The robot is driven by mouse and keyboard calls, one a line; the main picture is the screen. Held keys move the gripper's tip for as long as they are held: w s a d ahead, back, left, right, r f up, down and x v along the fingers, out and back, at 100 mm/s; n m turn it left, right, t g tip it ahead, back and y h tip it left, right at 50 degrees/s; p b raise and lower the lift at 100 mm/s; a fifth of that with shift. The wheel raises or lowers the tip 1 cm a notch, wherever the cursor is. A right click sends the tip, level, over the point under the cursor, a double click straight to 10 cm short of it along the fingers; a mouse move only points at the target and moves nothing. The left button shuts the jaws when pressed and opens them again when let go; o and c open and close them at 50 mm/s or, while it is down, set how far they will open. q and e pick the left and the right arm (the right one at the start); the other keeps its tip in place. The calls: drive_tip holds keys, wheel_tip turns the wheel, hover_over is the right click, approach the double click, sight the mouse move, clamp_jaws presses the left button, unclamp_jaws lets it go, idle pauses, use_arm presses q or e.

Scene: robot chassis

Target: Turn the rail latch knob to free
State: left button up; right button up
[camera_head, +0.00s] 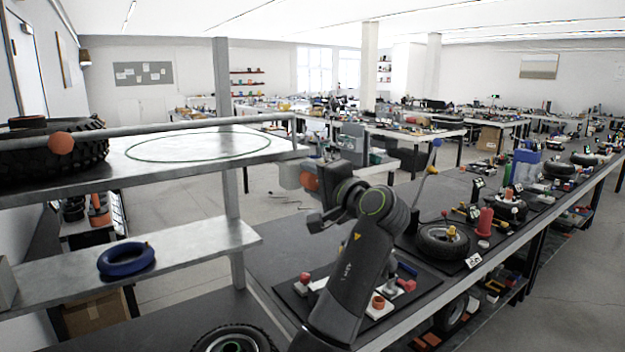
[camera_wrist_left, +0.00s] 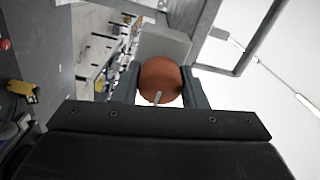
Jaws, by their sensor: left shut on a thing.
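The round orange latch knob (camera_head: 309,181) sits by the right end of the metal rail. In the left wrist view the knob (camera_wrist_left: 160,76) lies between my two dark fingers, with a small pale pointer mark at its lower edge. My left gripper (camera_wrist_left: 161,86) is shut on the knob, one finger on each side. In the head view my left gripper (camera_head: 318,190) and wrist partly cover the knob. A grey latch block (camera_wrist_left: 163,45) is behind the knob. My right gripper is not in view.
The rail (camera_head: 180,128) runs along the upper shelf, with another orange ball-shaped knob (camera_head: 61,143) at its left. A tyre (camera_head: 60,150) lies on that shelf and a blue ring (camera_head: 126,258) on the lower one. The dark workbench (camera_head: 275,250) holds small parts below my arm.

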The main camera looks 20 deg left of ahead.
use_arm(q)
drive_tip(key=o, duration=1)
drive_tip(key=shift+d, duration=0.1)
drive_tip(key=b+v, duration=1.3)
drive_tip(key=v, duration=0.4)
drive_tip(key=shift+s+d+f+b, duration=0.1)
drive_tip(key=shift+b, duration=0.2)
